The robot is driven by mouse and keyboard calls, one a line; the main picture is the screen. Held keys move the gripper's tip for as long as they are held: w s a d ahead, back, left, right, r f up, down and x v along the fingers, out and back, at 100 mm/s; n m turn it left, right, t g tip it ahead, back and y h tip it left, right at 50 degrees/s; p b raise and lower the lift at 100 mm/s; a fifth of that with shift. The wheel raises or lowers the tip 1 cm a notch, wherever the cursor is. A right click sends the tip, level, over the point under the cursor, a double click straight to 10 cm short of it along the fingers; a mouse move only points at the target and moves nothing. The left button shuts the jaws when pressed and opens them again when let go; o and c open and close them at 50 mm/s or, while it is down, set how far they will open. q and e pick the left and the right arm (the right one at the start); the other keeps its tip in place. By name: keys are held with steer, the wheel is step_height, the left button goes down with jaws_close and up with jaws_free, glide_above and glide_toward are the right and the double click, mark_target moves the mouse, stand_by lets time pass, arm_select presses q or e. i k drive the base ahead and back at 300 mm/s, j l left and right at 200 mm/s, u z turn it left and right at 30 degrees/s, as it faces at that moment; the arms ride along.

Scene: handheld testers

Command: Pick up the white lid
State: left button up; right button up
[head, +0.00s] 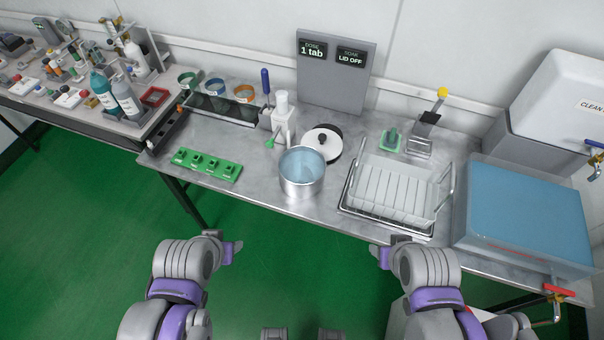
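The white lid (332,151) is a round disc with a black knob and a dark patch on its upper side. It lies on the metal table behind the steel pot (301,184), which holds bluish liquid. The pot's rim overlaps the lid's near left edge in the head view; I cannot tell whether they touch. My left gripper (234,250) is in front of the table, low and left of the pot. My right gripper (377,255) is in front of the table, low and right of the pot. Both are away from the lid. Their finger openings are too small to judge.
A white dispenser (283,122) stands left of the lid. A dish rack (390,192) and a blue water tank (525,215) stand to the right. A green strip (207,165) lies left. A sign panel (336,75) stands behind. Bare table lies between strip and pot.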

mark_target(328, 142)
steer(key=i+j, duration=0.2)
steer(key=j, duration=0.15)
steer(key=i+j+z, duration=0.1)
steer(key=j, duration=0.25)
steer(key=i+j, duration=0.45)
steer(key=j, duration=0.25)
steer(key=z, duration=0.05)
